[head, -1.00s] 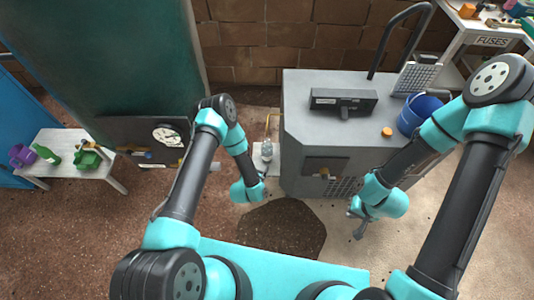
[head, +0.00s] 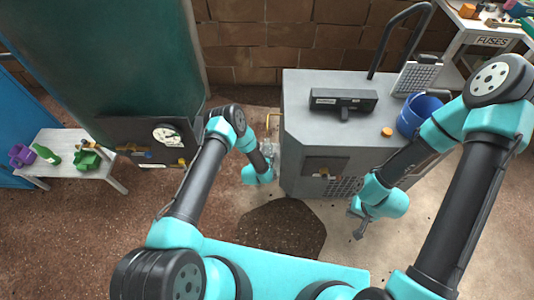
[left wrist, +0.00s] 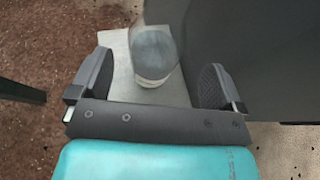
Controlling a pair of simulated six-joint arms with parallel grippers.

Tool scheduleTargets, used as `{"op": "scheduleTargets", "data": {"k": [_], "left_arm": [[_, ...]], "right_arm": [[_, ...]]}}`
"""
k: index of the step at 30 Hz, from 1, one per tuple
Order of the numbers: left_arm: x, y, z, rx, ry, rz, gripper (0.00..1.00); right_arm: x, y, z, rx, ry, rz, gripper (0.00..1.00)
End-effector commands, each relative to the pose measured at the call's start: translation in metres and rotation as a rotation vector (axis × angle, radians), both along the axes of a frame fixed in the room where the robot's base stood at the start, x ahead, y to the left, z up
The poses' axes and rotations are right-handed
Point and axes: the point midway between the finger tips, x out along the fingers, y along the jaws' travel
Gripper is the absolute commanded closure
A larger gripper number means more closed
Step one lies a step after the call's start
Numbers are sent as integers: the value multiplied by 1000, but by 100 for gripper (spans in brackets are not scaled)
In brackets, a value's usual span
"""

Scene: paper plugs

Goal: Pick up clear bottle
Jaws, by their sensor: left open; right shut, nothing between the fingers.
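The clear bottle (left wrist: 154,52) stands on a pale platform (left wrist: 122,72), between the two spread fingers of my left gripper (left wrist: 156,70) in the left wrist view. I see gaps on both sides of it there, and I cannot tell how deep it sits between the fingers. In the head view my left gripper (head: 268,152) is beside the left side of the grey cabinet and mostly hides the bottle. My right gripper (head: 358,226) is shut and empty, low in front of the cabinet.
The grey cabinet (head: 300,150) stands close on the right of my left gripper. A large green tank (head: 110,60) stands to the left. A blue container (head: 418,112) sits on the cabinet.

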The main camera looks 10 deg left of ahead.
Motion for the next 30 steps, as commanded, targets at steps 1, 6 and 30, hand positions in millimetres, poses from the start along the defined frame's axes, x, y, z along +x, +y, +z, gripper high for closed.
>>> {"op": "scheduleTargets", "data": {"k": [1, 6, 30], "left_arm": [[2, 0, -1, 0, -1, 0, 6], [4, 0, -1, 0, 0, 0, 6], [52, -4, -18, -1, 0, 0, 6]], "right_arm": [[0, 0, 0, 0, 0, 0, 100], [0, 0, 0, 0, 0, 0, 100], [0, 0, 0, 0, 0, 0, 100]]}}
